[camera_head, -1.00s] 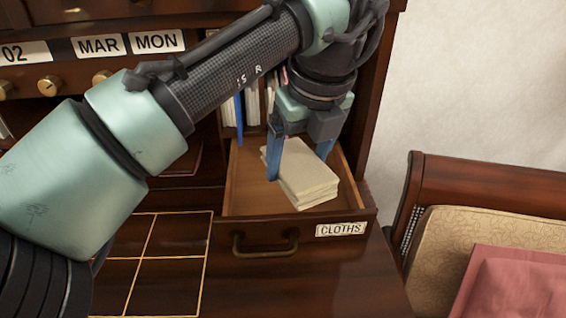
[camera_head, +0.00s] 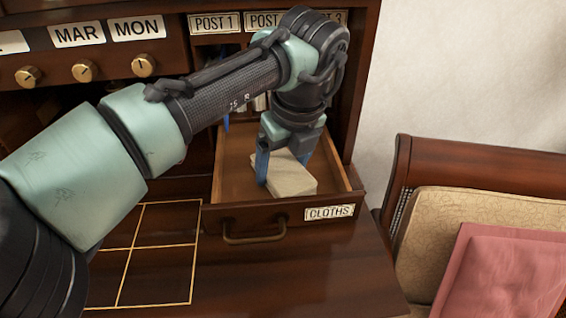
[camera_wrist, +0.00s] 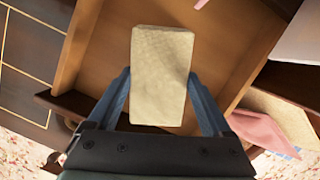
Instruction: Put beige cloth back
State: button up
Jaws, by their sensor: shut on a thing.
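The folded beige cloth (camera_head: 292,178) is a thick rectangular pad inside the open wooden drawer (camera_head: 238,213) labelled CLOTHS. My gripper (camera_head: 284,166) reaches down into the drawer, its blue fingers on opposite sides of the cloth. In the wrist view the cloth (camera_wrist: 160,75) lies between the two fingers, which press on its long sides. The cloth is low in the drawer, but whether its underside touches the floor is hidden.
The drawer has a front handle (camera_head: 254,236) and low side walls close around my gripper. Post slots (camera_head: 215,22) and dials (camera_head: 84,71) are on the cabinet above. A gold-lined grid (camera_head: 155,245) marks the desk at left. A cushioned chair (camera_head: 480,215) stands at right.

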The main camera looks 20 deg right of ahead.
aim_at(292, 179)
jog(key=o, duration=1)
jog(key=shift+f, duration=0.1)
jog(key=v, duration=1.2)
jog(key=shift+p, duration=0.4)
